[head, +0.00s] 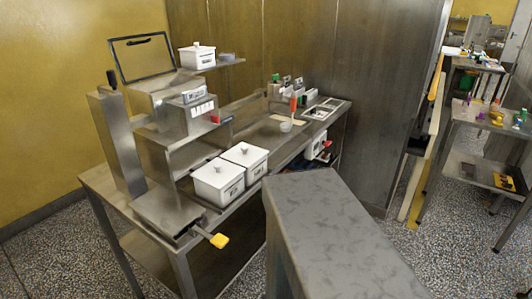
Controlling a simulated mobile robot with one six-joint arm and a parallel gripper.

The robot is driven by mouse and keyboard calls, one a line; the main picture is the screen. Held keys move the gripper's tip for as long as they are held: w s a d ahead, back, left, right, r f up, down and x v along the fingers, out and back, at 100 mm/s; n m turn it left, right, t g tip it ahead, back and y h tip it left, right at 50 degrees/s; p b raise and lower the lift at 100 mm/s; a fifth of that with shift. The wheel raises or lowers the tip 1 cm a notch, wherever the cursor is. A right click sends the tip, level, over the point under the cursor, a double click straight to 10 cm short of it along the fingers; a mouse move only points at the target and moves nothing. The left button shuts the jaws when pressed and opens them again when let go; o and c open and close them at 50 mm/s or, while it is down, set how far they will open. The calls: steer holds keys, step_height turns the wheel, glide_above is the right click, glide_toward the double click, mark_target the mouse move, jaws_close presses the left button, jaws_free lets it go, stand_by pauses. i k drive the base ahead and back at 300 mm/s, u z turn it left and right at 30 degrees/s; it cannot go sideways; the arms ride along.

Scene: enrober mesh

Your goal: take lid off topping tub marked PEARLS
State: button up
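Two stand side by side on the steel bench: the nearer tub (218,183) and the farther tub (245,162). A third tub (198,57) stands on the raised shelf at the back. All three lids appear seated. The labels are too small to read, so I cannot tell which tub is marked PEARLS. My gripper is not in view.
A steel machine (187,117) stands left of the bench tubs. A yellow-ended handle (218,240) sticks out at the bench front. A small bowl (286,126) sits farther along. A large grey block fills the lower middle; I cannot tell whether it is mine. Speckled floor shows lower left.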

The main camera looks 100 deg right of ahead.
mark_target(244, 155)
steer(key=z, duration=0.1)
steer(key=k, duration=1.05)
steer(key=z, duration=0.55)
steer(key=k, duration=0.75)
steer(key=z, duration=0.2)
steer(key=i, duration=0.55)
steer(key=z, duration=0.15)
steer(key=k, duration=0.6)
steer(key=u, duration=0.05)
